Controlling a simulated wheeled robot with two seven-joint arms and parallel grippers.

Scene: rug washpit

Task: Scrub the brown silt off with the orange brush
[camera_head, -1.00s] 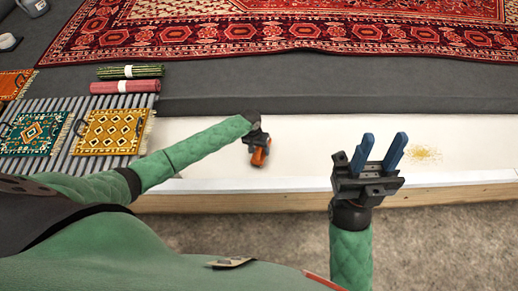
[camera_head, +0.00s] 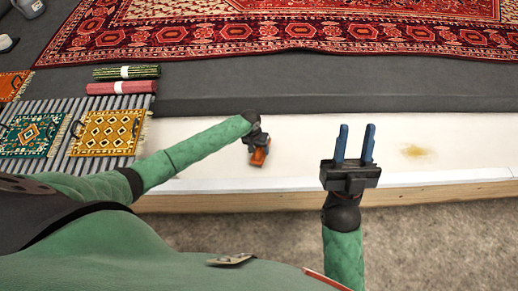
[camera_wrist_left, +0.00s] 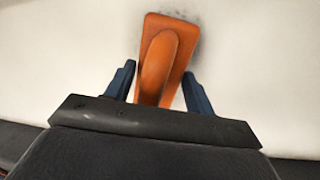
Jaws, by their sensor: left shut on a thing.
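The orange brush (camera_head: 259,157) is on or just over the white ledge, under my left gripper (camera_head: 256,147). In the left wrist view the brush (camera_wrist_left: 160,62) lies between the two blue fingers of my left gripper (camera_wrist_left: 158,92), which is shut on its handle. A faint grey smudge shows on the white surface by the brush's far end. The brown silt (camera_head: 416,151) is a yellow-brown patch on the ledge at the right, well apart from the brush. My right gripper (camera_head: 354,145) is open and empty, fingers pointing up, left of the silt.
The white ledge (camera_head: 300,135) is clear between the brush and my right gripper. A wooden edge (camera_head: 260,200) runs along its front. Rolled rugs (camera_head: 122,88) and small mats (camera_head: 105,132) lie at the left. A large red rug (camera_head: 300,38) lies on the grey floor behind.

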